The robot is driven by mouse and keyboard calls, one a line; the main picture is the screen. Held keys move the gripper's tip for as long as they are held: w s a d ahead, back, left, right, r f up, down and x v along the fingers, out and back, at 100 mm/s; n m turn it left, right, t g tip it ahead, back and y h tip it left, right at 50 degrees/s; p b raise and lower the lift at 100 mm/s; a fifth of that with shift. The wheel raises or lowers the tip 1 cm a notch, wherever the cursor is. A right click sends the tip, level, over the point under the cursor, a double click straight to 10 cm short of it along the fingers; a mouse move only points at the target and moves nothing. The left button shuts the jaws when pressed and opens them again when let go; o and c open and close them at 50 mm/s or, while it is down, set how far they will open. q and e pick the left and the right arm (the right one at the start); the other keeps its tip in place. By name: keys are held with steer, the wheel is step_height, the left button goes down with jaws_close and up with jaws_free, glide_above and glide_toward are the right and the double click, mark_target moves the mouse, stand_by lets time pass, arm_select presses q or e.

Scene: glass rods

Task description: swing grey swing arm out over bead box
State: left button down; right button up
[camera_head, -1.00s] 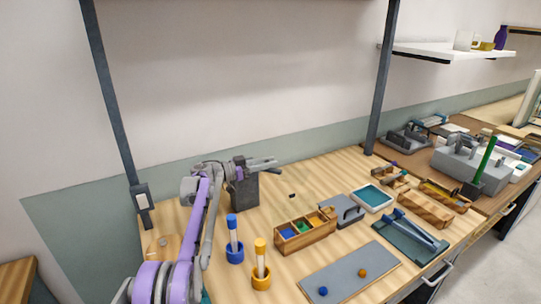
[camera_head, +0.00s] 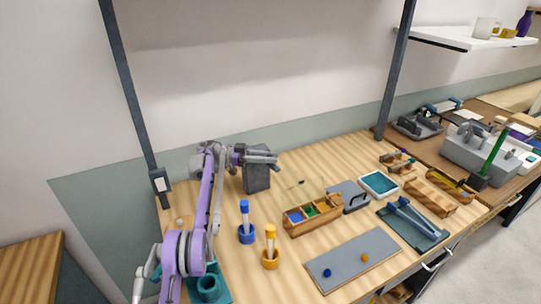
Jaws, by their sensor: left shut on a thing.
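The bead box (camera_head: 312,224) is an open wooden box with compartments. Blue and green show inside two of them. It stands near the middle of the bench. A dark grey block (camera_head: 257,179) stands behind and to the left of it. My left gripper (camera_head: 266,157) is at the top of this block, shut on a grey part that I take to be the swing arm. The gripper and my wrist hide most of that arm, so its exact direction cannot be told. My right gripper is out of view.
A blue holder (camera_head: 247,235) and an orange holder (camera_head: 270,260), each with an upright tube, stand left of the box. A grey handled block (camera_head: 348,197) and a teal-lined tray (camera_head: 379,184) stand right.

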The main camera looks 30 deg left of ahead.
arm_select(q)
steer(key=c, duration=0.7)
jaws_free()
steer(key=shift+a, duration=0.1)
steer(key=shift+s+a, duration=0.15)
steer(key=shift+a, duration=0.15)
steer(key=p+v, duration=0.3)
steer(key=v, duration=0.7)
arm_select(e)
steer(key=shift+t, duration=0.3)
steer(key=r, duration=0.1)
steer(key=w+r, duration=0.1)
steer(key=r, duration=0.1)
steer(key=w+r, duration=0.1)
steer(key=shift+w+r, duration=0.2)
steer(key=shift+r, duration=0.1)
arm_select(q)
steer(key=shift+s, duration=0.1)
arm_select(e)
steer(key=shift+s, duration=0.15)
